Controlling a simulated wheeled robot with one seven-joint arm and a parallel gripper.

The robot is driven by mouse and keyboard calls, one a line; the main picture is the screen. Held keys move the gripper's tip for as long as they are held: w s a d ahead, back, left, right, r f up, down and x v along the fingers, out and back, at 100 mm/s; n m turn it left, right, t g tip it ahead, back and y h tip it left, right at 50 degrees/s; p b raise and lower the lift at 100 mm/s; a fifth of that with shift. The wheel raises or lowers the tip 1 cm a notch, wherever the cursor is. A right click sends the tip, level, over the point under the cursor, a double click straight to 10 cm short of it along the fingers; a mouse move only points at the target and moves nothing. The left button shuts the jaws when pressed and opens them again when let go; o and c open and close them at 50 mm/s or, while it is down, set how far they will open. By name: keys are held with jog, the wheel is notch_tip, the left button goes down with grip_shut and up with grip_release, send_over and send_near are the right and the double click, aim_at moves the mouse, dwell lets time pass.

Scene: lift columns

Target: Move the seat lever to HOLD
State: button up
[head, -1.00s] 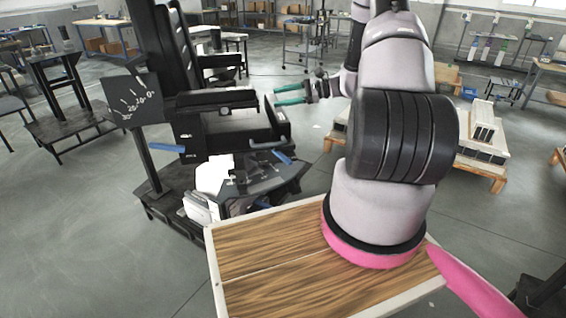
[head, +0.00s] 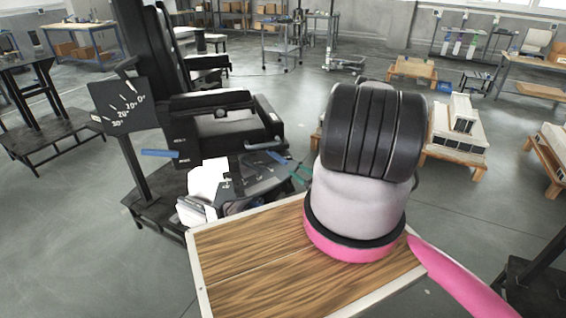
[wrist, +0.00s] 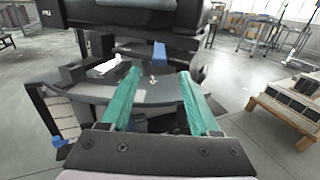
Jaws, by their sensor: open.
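A black seat (head: 225,125) stands on a column with small white labels too small to read. A blue lever (head: 160,153) sticks out to the left of its base. A second blue lever (head: 264,146) is on its right side, near my gripper (head: 299,174). In the wrist view a blue lever (wrist: 160,55) stands upright beyond and between the green fingertips of my gripper (wrist: 159,73). The fingers are spread with nothing between them, apart from the lever. In the head view my arm hides part of the gripper.
A black board with a white angle scale (head: 124,105) stands left of the seat. A dark curved platform (wrist: 150,92) lies under the fingers in the wrist view.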

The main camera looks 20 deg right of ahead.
aim_at(287, 163)
jog(key=x, duration=0.9)
jog(key=shift+w+a, duration=0.1)
jog(key=shift+w, duration=0.25)
grip_shut()
dwell(0.9)
